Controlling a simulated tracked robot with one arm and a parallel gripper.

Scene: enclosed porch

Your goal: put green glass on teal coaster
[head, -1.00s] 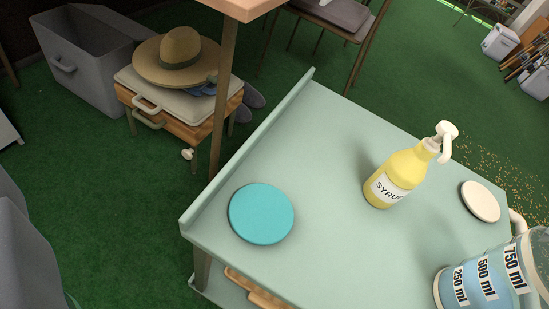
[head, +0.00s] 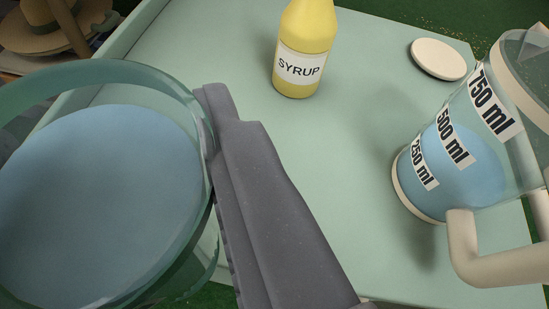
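The green glass (head: 185,90) is a wide, see-through green tumbler holding blue liquid. It fills the left of the view, very close to the camera, and appears held up over the near left part of the trolley. One dark grey finger of my gripper (head: 262,205) lies along the glass's right side and seems to touch it. The other finger is hidden or out of view. My gripper appears shut on the glass. The teal coaster cannot be made out now. The glass covers the part of the trolley top where it showed earlier.
On the pale green trolley top (head: 350,165) stand a yellow syrup bottle (head: 305,45), a white round disc (head: 438,59) and a measuring jug (head: 465,150) with blue liquid at the right. The middle of the top is clear. A straw hat (head: 30,30) is at the upper left.

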